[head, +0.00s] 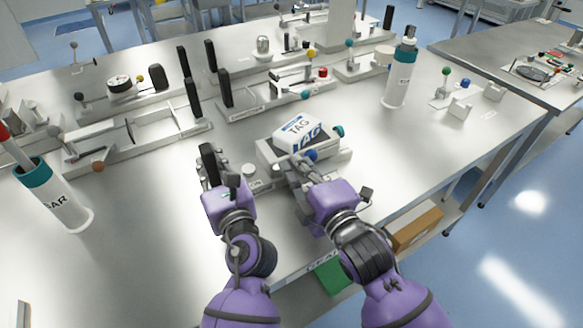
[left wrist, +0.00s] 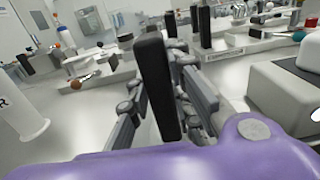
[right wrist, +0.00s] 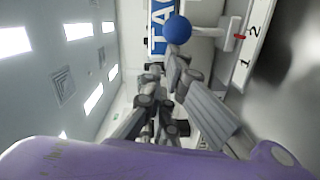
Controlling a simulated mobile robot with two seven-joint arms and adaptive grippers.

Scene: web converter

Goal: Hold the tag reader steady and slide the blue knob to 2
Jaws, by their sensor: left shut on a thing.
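The tag reader (head: 285,157) is a pale box with a white and blue "TAG" block on top, near the front of the bench. A black upright handle (left wrist: 157,85) stands at its left. My left gripper (head: 211,168) is shut on that handle, a finger on each side. The blue knob (right wrist: 177,30) sits on the reader's front side, on a white arm with a red pointer (right wrist: 238,37). The pointer lies beside the scale (right wrist: 252,45), between figures 1 and 2. My right gripper (right wrist: 165,68) has its fingertips just short of the knob; its opening is unclear.
A teal-topped white bottle (head: 398,80) stands at the back right, and another white container (head: 60,200) at the left. Fixtures with levers and black handles (head: 195,97) fill the bench behind the reader. The bench is clear right of the reader.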

